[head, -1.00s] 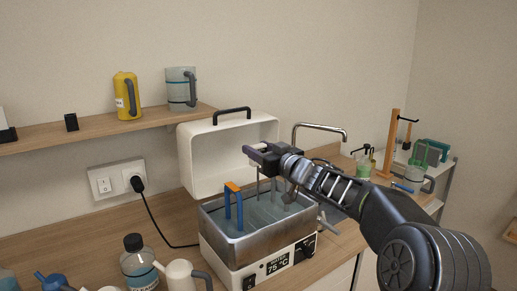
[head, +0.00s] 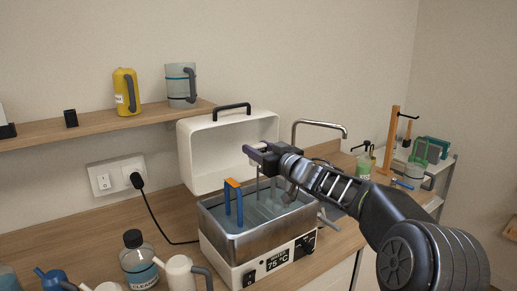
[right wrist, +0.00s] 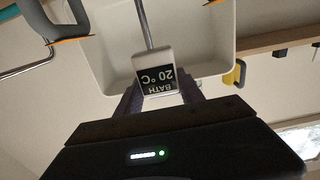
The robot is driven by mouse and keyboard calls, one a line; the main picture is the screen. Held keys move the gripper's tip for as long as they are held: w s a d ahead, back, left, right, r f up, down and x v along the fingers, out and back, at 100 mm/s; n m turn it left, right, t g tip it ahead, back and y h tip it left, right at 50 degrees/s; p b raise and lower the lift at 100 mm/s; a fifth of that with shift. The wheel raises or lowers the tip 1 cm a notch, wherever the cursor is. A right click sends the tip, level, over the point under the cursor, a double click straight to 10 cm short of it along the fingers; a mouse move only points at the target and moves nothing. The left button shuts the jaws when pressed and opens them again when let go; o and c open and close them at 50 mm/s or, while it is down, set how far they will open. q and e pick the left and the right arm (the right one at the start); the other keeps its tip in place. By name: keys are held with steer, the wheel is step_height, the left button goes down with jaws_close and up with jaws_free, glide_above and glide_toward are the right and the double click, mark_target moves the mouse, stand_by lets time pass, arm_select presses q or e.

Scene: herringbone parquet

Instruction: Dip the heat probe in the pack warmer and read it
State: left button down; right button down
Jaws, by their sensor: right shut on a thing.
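The pack warmer (head: 225,247) is an open steel bath with clear liquid in a white case. A blue carrier with an orange top (head: 234,205) stands in the bath. My right gripper (head: 256,152) is above the bath, shut on the heat probe (right wrist: 155,76). The probe's thin stem (head: 257,184) points down toward the liquid; I cannot tell how deep its tip is. In the right wrist view the probe's screen shows upside down and reads BATH 20 °C. My left gripper is not in view.
The white lid (head: 198,163) stands raised behind the bath. A steel tap (head: 320,125) is behind my right arm. A capped bottle (head: 138,260) and jugs (head: 180,273) stand at the front left. A yellow bottle (head: 126,92) and a grey jug (head: 180,85) are on the shelf.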

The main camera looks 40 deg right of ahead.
step_height(320, 180, down, 6)
steer(key=b, duration=0.4)
steer(key=shift+f, duration=0.2)
stand_by(0.6)
step_height(320, 180, up, 2)
steer(key=shift+r+p, duration=0.1)
steer(key=shift+p, duration=1)
step_height(320, 180, up, 7)
steer(key=p, duration=0.7)
steer(key=shift+p, duration=0.4)
